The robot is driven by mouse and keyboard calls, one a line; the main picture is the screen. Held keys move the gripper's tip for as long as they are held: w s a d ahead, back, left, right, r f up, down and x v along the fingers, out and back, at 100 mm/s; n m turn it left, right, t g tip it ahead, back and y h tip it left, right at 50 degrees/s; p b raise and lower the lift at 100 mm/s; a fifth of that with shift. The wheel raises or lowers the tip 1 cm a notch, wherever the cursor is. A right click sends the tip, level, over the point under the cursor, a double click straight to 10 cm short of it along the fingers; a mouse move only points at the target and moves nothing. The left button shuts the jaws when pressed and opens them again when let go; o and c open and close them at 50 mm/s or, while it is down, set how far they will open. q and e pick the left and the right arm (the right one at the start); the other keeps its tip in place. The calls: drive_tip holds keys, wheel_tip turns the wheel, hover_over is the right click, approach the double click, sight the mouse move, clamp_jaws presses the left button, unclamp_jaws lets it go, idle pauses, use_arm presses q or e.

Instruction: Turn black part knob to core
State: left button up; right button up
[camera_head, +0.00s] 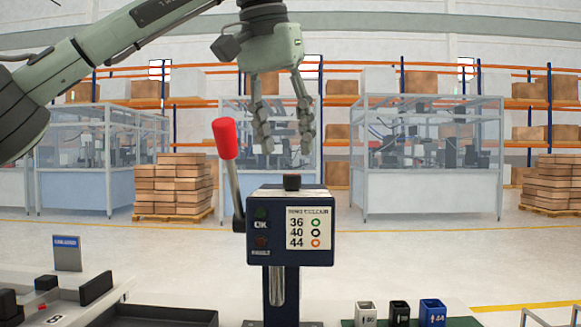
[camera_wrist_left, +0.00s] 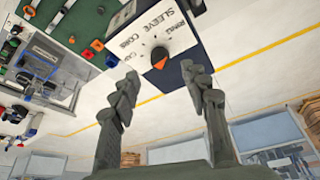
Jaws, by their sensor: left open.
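The black part knob (camera_head: 292,182) stands on top of a dark blue station (camera_head: 263,253). In the left wrist view the knob (camera_wrist_left: 159,54) shows an orange mark on its face, beside a white label (camera_wrist_left: 150,25) with words such as SLEEVE and CORE. I cannot tell for certain which word the mark points to. My left gripper (camera_head: 286,148) is open and empty above the knob, fingers pointing down, apart from it. In the left wrist view the knob lies between and beyond the open fingertips of the gripper (camera_wrist_left: 159,73). My right gripper is out of view.
A red-handled lever (camera_head: 226,140) rises on the station's left side. Small white (camera_head: 365,314), black (camera_head: 400,314) and blue (camera_head: 432,312) holders stand at the lower right. A black tray (camera_head: 160,317) lies at the lower left. Space around the gripper is clear.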

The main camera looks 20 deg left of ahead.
sight(292, 183)
use_arm(q)
drive_tip(key=shift+x, duration=2.7)
clamp_jaws()
drive_tip(key=shift+n, duration=0.4)
drive_tip(key=n+y, duration=0.1)
drive_tip(key=n, duration=0.2)
drive_tip(key=shift+d+n+y, duration=0.15)
drive_tip(key=shift+n+y, duration=0.15)
drive_tip(key=n, duration=0.2)
drive_tip(key=n+g+y, duration=0.1)
drive_tip(key=n, duration=0.1)
drive_tip(key=shift+w+r+n+y, duration=0.1)
drive_tip(key=shift+r+n+y, duration=0.05)
drive_tip(key=shift+n+y, duration=0.15)
drive_tip(key=n+g+y, duration=0.1)
drive_tip(key=n, duration=0.3)
drive_tip(key=shift+w+d, duration=0.1)
drive_tip(key=shift+d, duration=0.05)
drive_tip(key=shift+w+n+g+y, duration=0.15)
drive_tip(key=shift+n+g, duration=0.35)
drive_tip(key=shift+n, duration=0.7)
drive_tip(key=shift+s+n+g+y, duration=0.1)
drive_tip(key=shift+n+g+y, duration=0.3)
drive_tip(key=shift+n, duration=0.8)
drive_tip(key=shift+w+h, duration=0.1)
drive_tip(key=shift+h, duration=0.15)
